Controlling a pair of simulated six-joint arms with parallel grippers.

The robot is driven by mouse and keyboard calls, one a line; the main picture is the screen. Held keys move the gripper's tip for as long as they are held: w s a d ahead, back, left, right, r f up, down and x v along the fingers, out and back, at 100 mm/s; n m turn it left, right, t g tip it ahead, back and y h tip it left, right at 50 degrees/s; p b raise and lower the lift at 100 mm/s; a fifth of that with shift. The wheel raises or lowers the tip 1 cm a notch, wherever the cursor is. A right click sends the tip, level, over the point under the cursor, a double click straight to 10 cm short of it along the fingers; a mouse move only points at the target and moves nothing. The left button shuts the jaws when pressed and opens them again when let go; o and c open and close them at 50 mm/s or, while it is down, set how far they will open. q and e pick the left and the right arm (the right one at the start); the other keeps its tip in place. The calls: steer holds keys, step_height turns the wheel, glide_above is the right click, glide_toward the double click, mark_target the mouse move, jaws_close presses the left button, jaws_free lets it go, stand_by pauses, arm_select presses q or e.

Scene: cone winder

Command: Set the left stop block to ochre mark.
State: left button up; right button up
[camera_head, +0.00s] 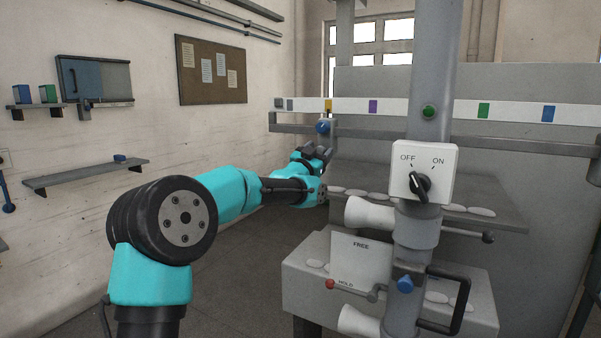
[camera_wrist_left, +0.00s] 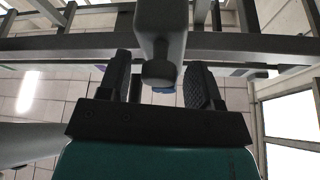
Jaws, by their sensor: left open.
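The left stop block, a grey piece with a blue knob (camera_head: 322,127), sits on the grey rail (camera_head: 385,138) below the white mark strip (camera_head: 400,108). The ochre mark (camera_head: 328,106) is just above the block; whether they line up exactly is hard to tell. My left gripper (camera_head: 318,153) is just below the knob, its fingers pointing up. In the left wrist view the grey block (camera_wrist_left: 160,30) hangs between my spread left fingers (camera_wrist_left: 158,85), with gaps on both sides. My right gripper is out of view.
A grey column with an OFF/ON switch (camera_head: 422,172) stands in front of the rail. Other strip marks are grey, purple (camera_head: 373,107), green (camera_head: 484,110) and blue (camera_head: 548,113).

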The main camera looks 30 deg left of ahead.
arm_select(q)
steer(key=v, duration=1.6)
steer(key=shift+s, duration=0.3)
steer(key=shift+f, duration=0.15)
steer(key=s+d+f+n+g, duration=0.15)
steer(key=d+f+g, duration=0.3)
steer(key=f, duration=1.45)
steer(key=d+f+n+g, duration=0.25)
steer(key=f+g, duration=0.35)
steer(key=f, duration=1.3)
steer(key=s+d+f+n+g, duration=0.1)
steer(key=s+d+f+g, duration=0.1)
steer(key=s+f, duration=0.45)
steer(key=s+d+f+g, duration=0.2)
steer(key=s+f+g, duration=0.15)
steer(key=f, duration=0.55)
steer(key=s+d+f+g, duration=0.1)
steer(key=s+f+g, duration=0.1)
steer(key=s+f, duration=0.3)
steer(key=s+d+f+n+g, duration=0.1)
steer(key=s+f, duration=0.4)
steer(key=s, duration=0.6)
steer(key=shift+s+d+n+g+h, duration=0.35)
steer(key=shift+d+g, duration=0.4)
steer(key=shift+g, duration=0.45)
steer(key=shift+w+f, duration=0.15)
